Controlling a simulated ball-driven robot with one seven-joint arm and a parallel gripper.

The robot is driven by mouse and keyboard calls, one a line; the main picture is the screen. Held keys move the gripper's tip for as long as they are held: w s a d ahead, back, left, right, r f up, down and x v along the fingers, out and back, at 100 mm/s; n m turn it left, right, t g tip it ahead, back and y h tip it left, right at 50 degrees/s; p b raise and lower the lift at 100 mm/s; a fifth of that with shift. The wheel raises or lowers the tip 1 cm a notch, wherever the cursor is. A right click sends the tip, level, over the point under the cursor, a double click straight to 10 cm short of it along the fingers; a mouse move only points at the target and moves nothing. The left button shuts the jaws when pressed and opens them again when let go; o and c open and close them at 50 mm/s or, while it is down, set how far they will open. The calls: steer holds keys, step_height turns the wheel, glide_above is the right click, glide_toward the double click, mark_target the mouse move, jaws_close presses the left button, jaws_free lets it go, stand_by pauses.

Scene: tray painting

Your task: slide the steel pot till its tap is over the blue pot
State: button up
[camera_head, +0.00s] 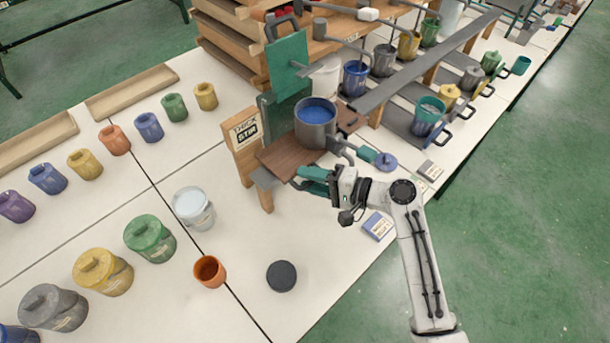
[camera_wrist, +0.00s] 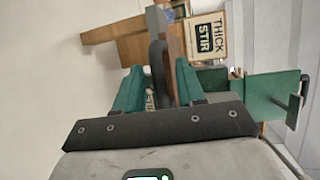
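A steel pot (camera_head: 316,136) holding blue paint stands on a brown wooden board (camera_head: 283,158). A dark fitting, perhaps its tap (camera_head: 341,150), shows at its lower right. I cannot tell which is meant. My gripper (camera_head: 313,181) is just in front of the board, below the steel pot. In the wrist view its teal fingers stand apart on either side of a dark looped handle (camera_wrist: 157,70), with no clear contact.
A "THICK STIR" sign (camera_head: 246,131) stands left of the board; a green upright panel (camera_head: 287,65) is behind. A white pot (camera_head: 194,208), orange cup (camera_head: 210,271) and black disc (camera_head: 282,276) are on the white table. A blue box (camera_head: 377,226) lies near the arm.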

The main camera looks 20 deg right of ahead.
steer(key=shift+x, duration=0.75)
steer(key=shift+c, duration=0.2)
steer(key=shift+f, duration=0.1)
jaws_close()
steer(key=shift+s+f, duration=0.1)
